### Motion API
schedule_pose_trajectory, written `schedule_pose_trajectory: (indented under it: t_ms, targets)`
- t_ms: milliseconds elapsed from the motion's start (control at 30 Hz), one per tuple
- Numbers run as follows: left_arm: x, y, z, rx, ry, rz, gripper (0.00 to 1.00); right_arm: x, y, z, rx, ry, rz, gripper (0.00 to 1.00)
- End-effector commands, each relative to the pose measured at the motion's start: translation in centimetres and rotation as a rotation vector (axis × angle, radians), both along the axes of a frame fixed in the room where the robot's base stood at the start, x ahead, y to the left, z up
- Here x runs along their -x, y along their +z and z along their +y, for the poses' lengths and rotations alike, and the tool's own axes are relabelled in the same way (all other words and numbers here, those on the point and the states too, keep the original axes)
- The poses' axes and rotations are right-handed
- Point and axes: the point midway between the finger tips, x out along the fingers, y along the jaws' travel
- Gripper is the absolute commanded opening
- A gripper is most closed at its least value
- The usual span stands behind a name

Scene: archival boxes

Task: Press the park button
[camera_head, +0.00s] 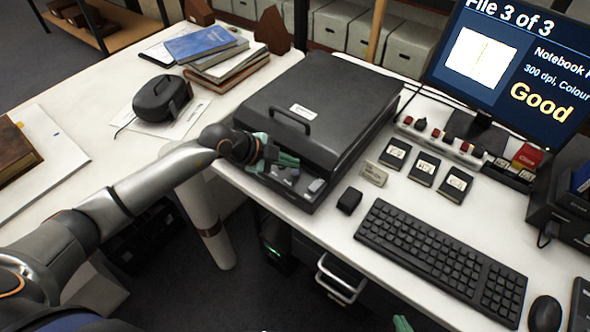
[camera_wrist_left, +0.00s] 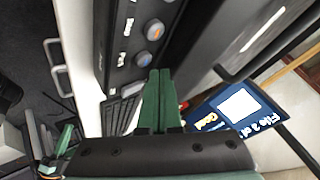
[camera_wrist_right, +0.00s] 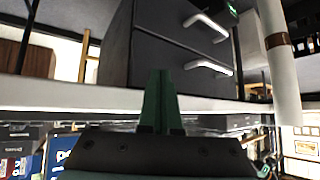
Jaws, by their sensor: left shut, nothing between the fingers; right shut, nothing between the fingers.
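The dark scanner (camera_head: 335,95) with a closed lid sits on the white desk. Its front edge holds a control panel (camera_head: 315,187) with several buttons, partly hidden by my left gripper. My left gripper (camera_head: 287,161) is shut and empty at the panel; contact cannot be told. My right gripper (camera_head: 402,323) barely shows at the bottom edge; in the right wrist view it is shut and empty.
A keyboard (camera_head: 440,262), a small black block (camera_head: 349,201) and several dark cards (camera_head: 424,168) lie right of the scanner. The monitor (camera_head: 515,70) reads "File 3 of 3" and "Good". Books (camera_head: 225,60) are stacked behind left. A drawer cabinet (camera_wrist_right: 165,48) stands under the desk.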

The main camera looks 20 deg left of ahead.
Motion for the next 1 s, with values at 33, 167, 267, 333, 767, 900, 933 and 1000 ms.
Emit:
schedule_pose_trajectory:
  t_ms: [33, 167, 267, 333, 767, 900, 933, 1000]
  targets:
    - [0.0, 0.7, 0.0, 0.0, 0.0, 0.0, 0.0, 0.0, 0.7, 0.0, 0.0, 0.0, 0.0, 0.0]
    - [0.0, 2.0, 0.0, 0.0, 0.001, -0.001, 0.0, 0.0, 2.1, 0.0, 0.0, 0.0, 0.0, 0.0]
    - [0.0, 2.8, 0.0, 0.0, 0.001, -0.001, 0.0, 0.0, 3.2, 0.0, 0.0, 0.0, 0.0, 0.0]
    - [0.0, 3.5, 0.0, 0.001, 0.001, 0.0, 0.0, 0.0, 3.9, 0.0, 0.0, 0.0, 0.0, 0.0]
    - [0.0, 4.7, 0.0, 0.0, 0.0, 0.0, 0.0, 0.0, 5.5, 0.0, 0.0, 0.0, 0.0, 0.0]
    - [0.0, 4.7, 0.0, 0.0, 0.0, 0.0, 0.0, 0.0, 5.5, 0.0, 0.0, 0.0, 0.0, 0.0]
    - [0.0, 4.7, 0.0, 0.0, 0.0, 0.0, 0.0, 0.0, 5.5, 0.0, 0.0, 0.0, 0.0, 0.0]
    - [0.0, 4.7, 0.0, 0.0, 0.0, 0.0, 0.0, 0.0, 5.5, 0.0, 0.0, 0.0, 0.0, 0.0]
